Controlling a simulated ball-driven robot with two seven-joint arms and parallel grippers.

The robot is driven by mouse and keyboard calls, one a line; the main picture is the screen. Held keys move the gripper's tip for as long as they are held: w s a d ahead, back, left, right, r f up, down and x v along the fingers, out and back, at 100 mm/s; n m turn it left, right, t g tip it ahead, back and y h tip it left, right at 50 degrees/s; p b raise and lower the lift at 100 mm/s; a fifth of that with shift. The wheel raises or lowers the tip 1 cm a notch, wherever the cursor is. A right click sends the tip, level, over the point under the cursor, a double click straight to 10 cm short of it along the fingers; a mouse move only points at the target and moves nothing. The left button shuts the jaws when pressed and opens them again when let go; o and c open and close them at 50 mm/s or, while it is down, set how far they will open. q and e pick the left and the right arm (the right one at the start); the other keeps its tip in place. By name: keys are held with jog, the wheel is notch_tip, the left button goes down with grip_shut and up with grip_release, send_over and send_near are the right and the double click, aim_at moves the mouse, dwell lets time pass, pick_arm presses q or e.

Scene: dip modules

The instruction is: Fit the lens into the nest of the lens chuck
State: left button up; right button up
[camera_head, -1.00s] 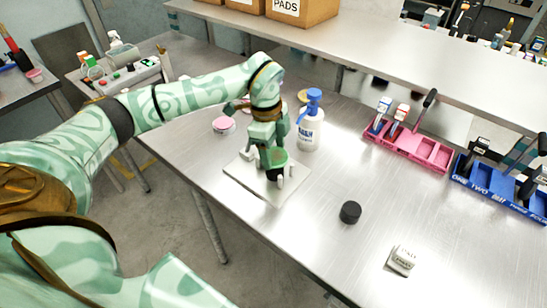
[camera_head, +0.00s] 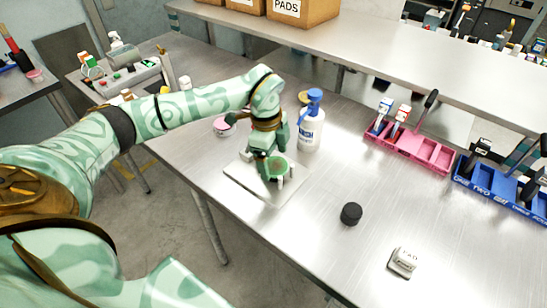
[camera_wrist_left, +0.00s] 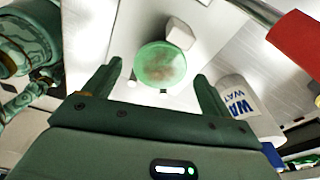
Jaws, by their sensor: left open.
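The lens (camera_head: 277,167) is a green, see-through disc at the white lens chuck (camera_head: 250,183). In the left wrist view the lens (camera_wrist_left: 160,62) shows as a round green disc with white chuck posts (camera_wrist_left: 180,34) around its edge. I cannot tell whether it sits fully down in the nest, which is hidden under it. My left gripper (camera_head: 268,158) is over the chuck, close to the lens. In the left wrist view its fingers (camera_wrist_left: 152,80) are apart, with clear gaps between them and the lens. My right gripper is not in view.
A white bottle with a blue pump (camera_head: 311,128) stands just right of the chuck. Pink (camera_head: 408,150) and blue (camera_head: 497,188) trays stand at the right.

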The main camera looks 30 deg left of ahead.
pick_arm(q)
notch_tip(320, 180, up, 12)
jog(key=a+p, duration=0.1)
jog(key=shift+s+a+f+p, duration=0.2)
jog(key=shift+a+f+p, duration=0.05)
jog(key=shift+p, duration=0.05)
jog(key=shift+f, duration=0.1)
